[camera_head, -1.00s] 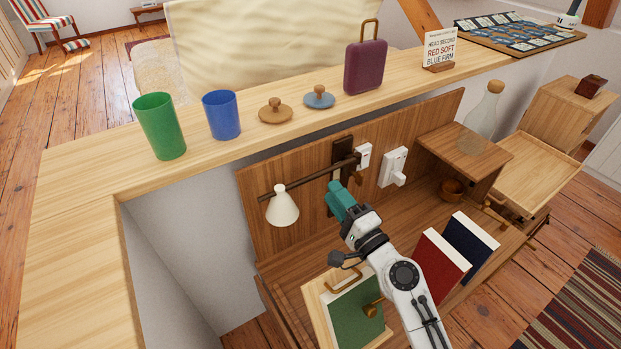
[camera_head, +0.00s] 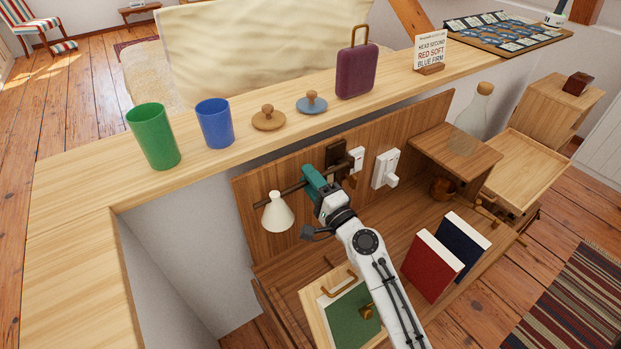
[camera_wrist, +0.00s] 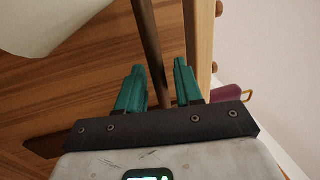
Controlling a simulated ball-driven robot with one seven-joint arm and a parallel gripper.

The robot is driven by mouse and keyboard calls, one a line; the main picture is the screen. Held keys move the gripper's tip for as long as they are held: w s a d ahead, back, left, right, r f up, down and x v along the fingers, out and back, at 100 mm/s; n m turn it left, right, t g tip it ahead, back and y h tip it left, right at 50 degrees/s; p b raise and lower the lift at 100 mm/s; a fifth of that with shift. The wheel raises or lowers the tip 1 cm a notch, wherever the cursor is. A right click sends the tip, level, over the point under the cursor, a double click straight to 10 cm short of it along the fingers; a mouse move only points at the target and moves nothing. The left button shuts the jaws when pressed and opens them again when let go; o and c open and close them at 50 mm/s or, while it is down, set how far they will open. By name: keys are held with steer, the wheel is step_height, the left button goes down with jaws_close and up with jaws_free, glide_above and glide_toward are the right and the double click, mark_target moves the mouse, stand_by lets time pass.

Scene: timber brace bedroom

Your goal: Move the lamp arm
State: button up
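The lamp arm (camera_head: 292,187) is a dark rod. It runs left from a dark wall bracket (camera_head: 337,156) on the wooden back panel, and a cream cone shade (camera_head: 278,213) hangs near its left end. My gripper (camera_head: 312,174) has teal fingers and is at the middle of the rod, hiding part of it. In the wrist view, the lamp arm (camera_wrist: 149,45) passes between the two parted fingers of my gripper (camera_wrist: 159,66), with a visible gap on each side. Part of the cream shade (camera_wrist: 45,20) fills the upper left corner there.
A ledge (camera_head: 80,200) above holds a green cup (camera_head: 153,137), a blue cup (camera_head: 215,123), two knobbed lids and a purple case (camera_head: 356,72). White switches (camera_head: 386,168) are right of the bracket. Red (camera_head: 431,266) and navy (camera_head: 463,245) books stand below right.

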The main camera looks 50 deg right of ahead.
jaws_close()
stand_by(0.4)
